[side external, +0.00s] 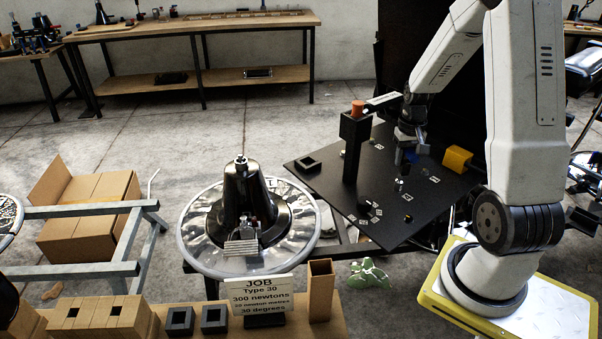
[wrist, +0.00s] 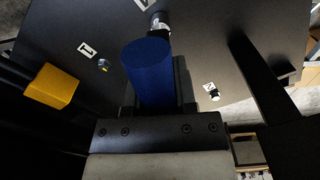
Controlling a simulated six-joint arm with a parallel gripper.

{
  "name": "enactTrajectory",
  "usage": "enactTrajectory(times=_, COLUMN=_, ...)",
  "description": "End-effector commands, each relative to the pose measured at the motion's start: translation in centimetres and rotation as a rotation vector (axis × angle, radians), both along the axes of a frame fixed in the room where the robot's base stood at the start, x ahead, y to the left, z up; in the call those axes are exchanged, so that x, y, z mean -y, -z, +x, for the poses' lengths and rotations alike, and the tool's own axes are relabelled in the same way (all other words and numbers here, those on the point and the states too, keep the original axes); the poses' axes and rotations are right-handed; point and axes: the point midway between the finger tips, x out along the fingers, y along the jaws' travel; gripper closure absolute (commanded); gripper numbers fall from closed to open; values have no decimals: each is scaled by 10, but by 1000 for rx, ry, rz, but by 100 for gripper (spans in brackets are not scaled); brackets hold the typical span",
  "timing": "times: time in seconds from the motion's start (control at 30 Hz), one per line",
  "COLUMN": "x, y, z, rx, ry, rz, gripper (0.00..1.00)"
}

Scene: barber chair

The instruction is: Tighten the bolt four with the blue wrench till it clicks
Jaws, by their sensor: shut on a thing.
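My gripper (wrist: 157,88) is shut on the blue wrench (wrist: 148,62), seen in the wrist view as a thick blue cylinder between the jaws. In the side view my gripper (side external: 403,160) is over the black plate (side external: 330,183), pointing down. In the wrist view a pale metal part (wrist: 159,22) shows just beyond the blue handle; I cannot tell whether the wrench touches it. Small bolts (wrist: 103,65) and (wrist: 214,95) sit beside white labels on the plate. The label numbers are too small to read, so bolt four cannot be picked out.
A black post (side external: 354,150) with an orange-topped tool (side external: 357,106) stands left of my gripper. A yellow block (side external: 457,158) sits on its right. A round chair base (side external: 240,200) and a JOB sign (side external: 262,296) are to the left and front.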

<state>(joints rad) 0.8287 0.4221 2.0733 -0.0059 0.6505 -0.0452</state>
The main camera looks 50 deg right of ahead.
Motion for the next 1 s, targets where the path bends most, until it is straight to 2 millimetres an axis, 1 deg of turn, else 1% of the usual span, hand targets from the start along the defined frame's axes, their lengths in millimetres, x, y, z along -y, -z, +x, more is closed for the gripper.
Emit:
enactTrajectory(times=0.13, x=0, y=0, z=0, rx=2, ry=109, rz=0, gripper=100)
enactTrajectory(times=0.3, x=0, y=0, z=0, rx=2, ry=167, rz=0, gripper=100)
enactTrajectory(times=0.73, x=0, y=0, z=0, rx=2, ry=198, rz=0, gripper=100)
enactTrajectory(times=0.87, x=0, y=0, z=0, rx=2, ry=186, rz=0, gripper=100)
enactTrajectory(times=1.0, x=0, y=0, z=0, rx=2, ry=132, rz=0, gripper=100)
